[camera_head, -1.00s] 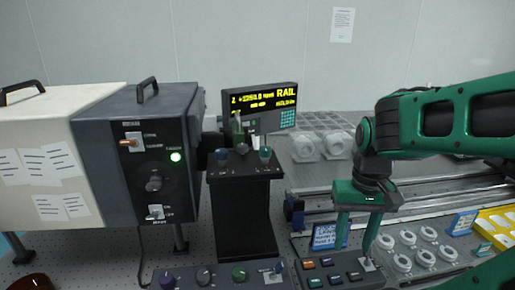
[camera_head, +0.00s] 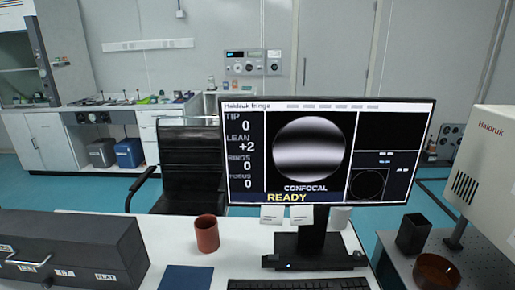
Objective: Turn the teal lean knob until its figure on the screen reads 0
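The screen (camera_head: 325,155) stands on a white desk and faces me. Its left column reads TIP 0, LEAN +2, RINGS 0 and FOCUS 0. The lean figure (camera_head: 247,147) is +2. A round fringe picture (camera_head: 309,149) shows a bright horizontal band between dark ones, with CONFOCAL under it and READY on the bottom bar. The teal lean knob is not in view now. My gripper is not in view now.
A red-brown mug (camera_head: 206,233), a dark blue book (camera_head: 187,278) and a keyboard (camera_head: 298,285) are on the desk. A black chair (camera_head: 190,165) stands behind it. A cream Haldruk housing (camera_head: 490,165) is at the right, with a dark cup (camera_head: 413,233) beside it.

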